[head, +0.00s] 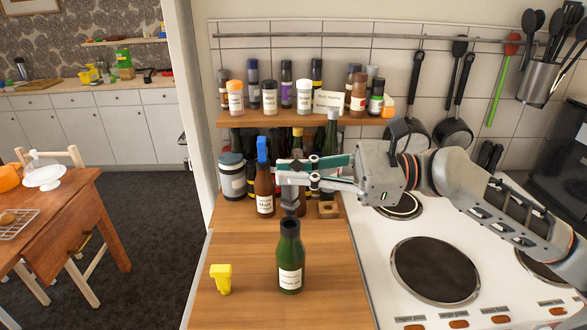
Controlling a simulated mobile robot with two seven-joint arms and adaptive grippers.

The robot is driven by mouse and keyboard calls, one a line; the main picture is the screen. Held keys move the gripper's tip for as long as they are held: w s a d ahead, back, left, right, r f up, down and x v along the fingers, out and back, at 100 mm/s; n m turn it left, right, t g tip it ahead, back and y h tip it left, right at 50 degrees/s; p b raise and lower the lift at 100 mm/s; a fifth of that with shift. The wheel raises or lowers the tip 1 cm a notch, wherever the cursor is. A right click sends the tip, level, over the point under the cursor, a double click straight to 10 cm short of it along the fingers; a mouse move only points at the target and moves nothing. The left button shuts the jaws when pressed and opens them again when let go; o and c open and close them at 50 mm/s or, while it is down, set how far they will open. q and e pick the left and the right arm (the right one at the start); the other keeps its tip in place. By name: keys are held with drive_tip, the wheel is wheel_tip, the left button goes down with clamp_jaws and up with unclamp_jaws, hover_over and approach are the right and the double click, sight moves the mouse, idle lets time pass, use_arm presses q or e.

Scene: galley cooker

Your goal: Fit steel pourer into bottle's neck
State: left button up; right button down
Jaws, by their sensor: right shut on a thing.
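A dark green bottle (290,262) with a cream label stands upright on the wooden counter, its dark neck open at the top. My right gripper (284,180) reaches in from the right and is shut on the grey steel pourer (290,198). The pourer hangs below the fingers, a little above the bottle's mouth in the picture. It appears apart from the neck, but I cannot tell whether it is directly over the mouth in depth. The fingers hide the pourer's upper part. My left gripper is not in view.
A yellow pourer-like piece (221,278) stands left of the bottle. Behind are a brown bottle with a blue top (264,190), a small wooden block (328,209) and more bottles under a spice shelf (300,121). The hob (437,270) is at right.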

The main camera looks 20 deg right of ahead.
sight(294, 206)
drive_tip(key=shift+f, duration=0.25)
drive_tip(key=shift+f, duration=0.35)
drive_tip(key=shift+f+b, duration=0.95)
drive_tip(key=shift+f, duration=0.5)
drive_tip(key=c, duration=1.5)
unclamp_jaws()
